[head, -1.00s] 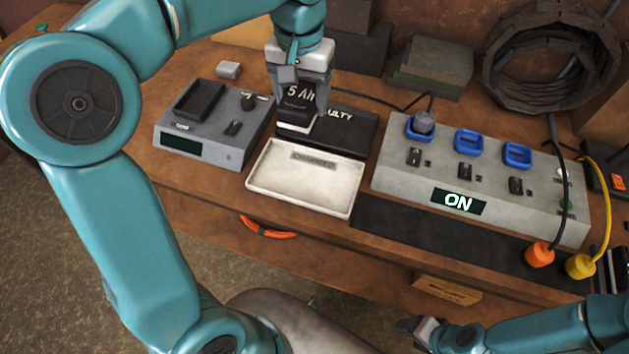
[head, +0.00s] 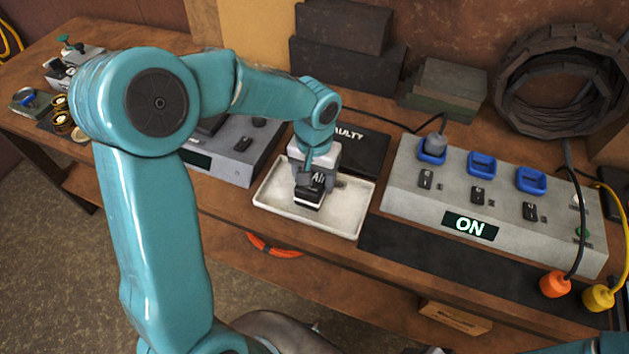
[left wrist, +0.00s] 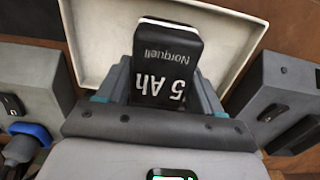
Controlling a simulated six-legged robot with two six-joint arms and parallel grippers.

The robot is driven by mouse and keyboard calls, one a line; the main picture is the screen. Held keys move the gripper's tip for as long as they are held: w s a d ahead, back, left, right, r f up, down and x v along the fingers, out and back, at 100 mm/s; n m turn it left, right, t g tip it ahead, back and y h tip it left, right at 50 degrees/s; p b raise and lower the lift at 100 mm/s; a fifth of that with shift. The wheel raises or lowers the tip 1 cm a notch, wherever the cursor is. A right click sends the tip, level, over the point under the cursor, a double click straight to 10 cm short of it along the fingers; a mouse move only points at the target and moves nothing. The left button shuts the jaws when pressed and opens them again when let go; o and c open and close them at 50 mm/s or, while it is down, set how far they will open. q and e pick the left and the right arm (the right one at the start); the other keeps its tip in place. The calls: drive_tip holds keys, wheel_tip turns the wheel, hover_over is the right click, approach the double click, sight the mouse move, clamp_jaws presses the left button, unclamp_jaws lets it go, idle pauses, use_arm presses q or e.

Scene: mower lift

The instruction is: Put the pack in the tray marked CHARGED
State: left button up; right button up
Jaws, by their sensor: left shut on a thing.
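The black battery pack (head: 309,190), lettered "5 Ah", is in my left gripper (head: 312,178), over the white tray (head: 340,222). The left wrist view shows the pack (left wrist: 167,62) between the two fingers of the gripper (left wrist: 165,85), with the tray's white floor and rim (left wrist: 95,40) around it. The pack looks low inside the tray's outline; I cannot tell whether it touches the floor. The tray's CHARGED label is mostly hidden behind the gripper. The black FAULTY tray (head: 362,150) lies just behind, partly covered. My right gripper is not clearly visible.
A grey charger (head: 232,150) stands left of the tray, partly behind my left arm. A grey power box (head: 470,205) with blue sockets and an ON display stands to the right. Dark blocks (head: 345,60) and a coiled track (head: 562,80) lie at the back.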

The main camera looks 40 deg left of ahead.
use_arm(q)
wheel_tip(320, 180, down, 2)
drive_tip(key=shift+a+f, duration=0.1)
drive_tip(key=shift+f, duration=0.1)
drive_tip(key=o, duration=1.6)
drive_tip(key=shift+c, duration=0.2)
